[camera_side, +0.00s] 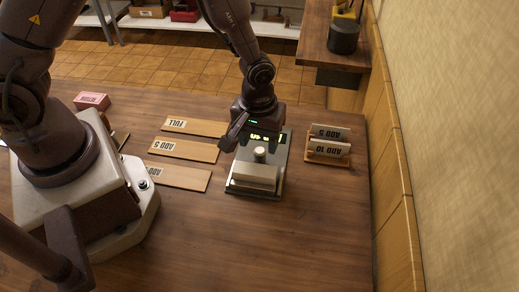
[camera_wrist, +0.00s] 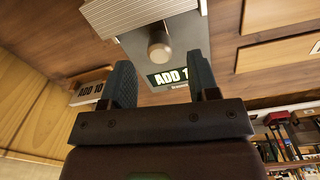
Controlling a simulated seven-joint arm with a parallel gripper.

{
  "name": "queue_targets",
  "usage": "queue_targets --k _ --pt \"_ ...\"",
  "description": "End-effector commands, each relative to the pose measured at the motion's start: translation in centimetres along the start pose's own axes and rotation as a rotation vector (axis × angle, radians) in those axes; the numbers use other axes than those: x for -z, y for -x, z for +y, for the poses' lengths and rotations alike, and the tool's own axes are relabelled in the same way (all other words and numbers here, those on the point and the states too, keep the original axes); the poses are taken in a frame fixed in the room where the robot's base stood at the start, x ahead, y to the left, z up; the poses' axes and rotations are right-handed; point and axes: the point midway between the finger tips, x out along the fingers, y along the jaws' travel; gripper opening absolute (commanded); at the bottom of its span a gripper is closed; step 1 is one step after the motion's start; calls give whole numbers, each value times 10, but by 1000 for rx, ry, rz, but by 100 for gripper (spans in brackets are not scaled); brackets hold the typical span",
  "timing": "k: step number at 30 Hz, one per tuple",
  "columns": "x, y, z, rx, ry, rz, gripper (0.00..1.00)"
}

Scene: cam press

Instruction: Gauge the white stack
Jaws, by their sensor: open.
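The press (camera_side: 283,160) stands on the table, a dark plate with a pale rounded knob (camera_side: 259,154) and a ribbed whitish stack (camera_side: 255,177) at its near end. In the wrist view the stack (camera_wrist: 125,12) is at the top edge, partly cut off, with the knob (camera_wrist: 160,45) below it. My gripper (camera_side: 250,132) is over the display end of the press. In the wrist view my gripper (camera_wrist: 160,62) is open and empty, its fingers either side of the knob's line; contact cannot be told.
Wooden boards marked FULL (camera_side: 194,127), ADD 5 (camera_side: 182,150) and a third (camera_side: 178,177) lie left of the press. A rack (camera_side: 328,160) holds ADD 5 (camera_side: 330,132) and ADD 10 (camera_side: 327,148) cards at right. A pink box (camera_side: 92,101) sits far left. The front table is clear.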

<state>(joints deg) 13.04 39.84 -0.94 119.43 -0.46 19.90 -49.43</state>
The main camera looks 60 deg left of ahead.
Motion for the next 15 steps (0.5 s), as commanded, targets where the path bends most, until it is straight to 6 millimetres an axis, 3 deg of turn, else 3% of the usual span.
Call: queue_targets --k 6,15 --pt "0 -31 0 1 -1 -1 55" --pt "0 -40 0 -2 -1 1 55"
